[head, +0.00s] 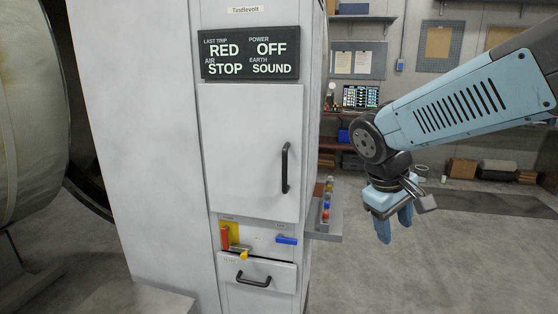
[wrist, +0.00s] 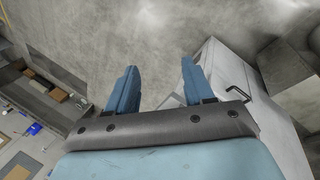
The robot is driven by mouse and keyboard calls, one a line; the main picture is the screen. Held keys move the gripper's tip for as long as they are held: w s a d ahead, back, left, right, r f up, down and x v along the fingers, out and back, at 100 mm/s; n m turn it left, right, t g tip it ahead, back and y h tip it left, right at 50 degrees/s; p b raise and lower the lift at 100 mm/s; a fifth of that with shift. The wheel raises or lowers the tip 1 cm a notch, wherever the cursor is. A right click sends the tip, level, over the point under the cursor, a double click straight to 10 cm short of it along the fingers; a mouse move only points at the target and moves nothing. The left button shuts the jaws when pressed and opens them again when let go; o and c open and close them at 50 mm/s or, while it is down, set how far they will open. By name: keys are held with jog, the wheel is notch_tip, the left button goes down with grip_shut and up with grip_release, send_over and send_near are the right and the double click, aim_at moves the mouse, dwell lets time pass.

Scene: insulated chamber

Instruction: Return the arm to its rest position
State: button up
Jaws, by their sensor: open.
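My gripper (head: 396,220) hangs at the end of my blue arm on the right of the head view, fingers pointing down. It is in free air, to the right of the white cabinet (head: 160,150) and its side shelf. The arm is bent at the dark round joint above the gripper and reaches in from the right edge.
The cabinet has a black-handled door (head: 250,155), a drawer (head: 257,283), a red lever (head: 225,237) and a blue handle (head: 287,240). A side shelf (head: 326,236) holds small coloured items near my gripper. A workbench with a screen (head: 360,96) stands behind. The floor (head: 440,265) below is clear.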

jog(key=s+r+m+t+y, duration=0.3)
jog(key=s+r+m+t, duration=0.1)
jog(key=s+r+m, duration=0.1)
jog(key=shift+s+d+r+y, duration=0.3)
jog(key=shift+s, duration=0.25)
dwell(1.7)
